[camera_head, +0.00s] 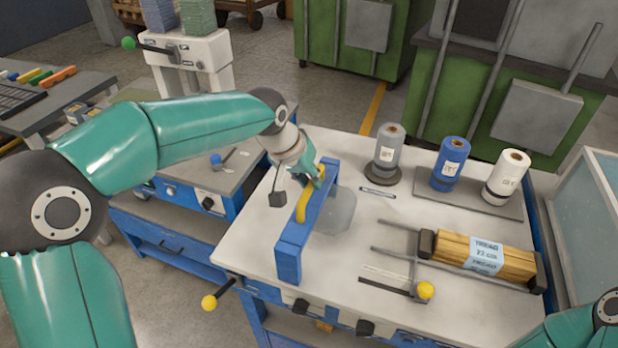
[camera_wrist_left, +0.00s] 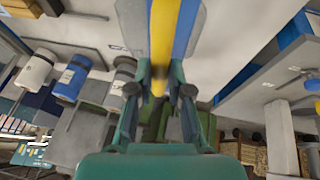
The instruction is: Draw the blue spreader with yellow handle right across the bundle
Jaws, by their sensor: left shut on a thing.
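The blue spreader (camera_head: 290,258) with its yellow handle (camera_head: 301,207) is at the left of the white tabletop, its long blue bar running front to back. My left gripper (camera_head: 314,180) is shut on the yellow handle near its far end. In the left wrist view the handle (camera_wrist_left: 161,35) runs between my fingers (camera_wrist_left: 160,88), with the blue bar (camera_wrist_left: 186,28) beside it. Whether the bar touches the tabletop is unclear. A clear sheet (camera_head: 338,212) shows beside the bar. The bundle (camera_head: 455,248) of wooden sticks, with a pale blue label, lies to the right, apart from the spreader. My right gripper is out of view.
Grey (camera_head: 388,150), blue (camera_head: 450,163) and white (camera_head: 506,177) rolls stand along the back. A glass-sided case (camera_head: 590,200) stands at the right edge. My right arm shows at lower right.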

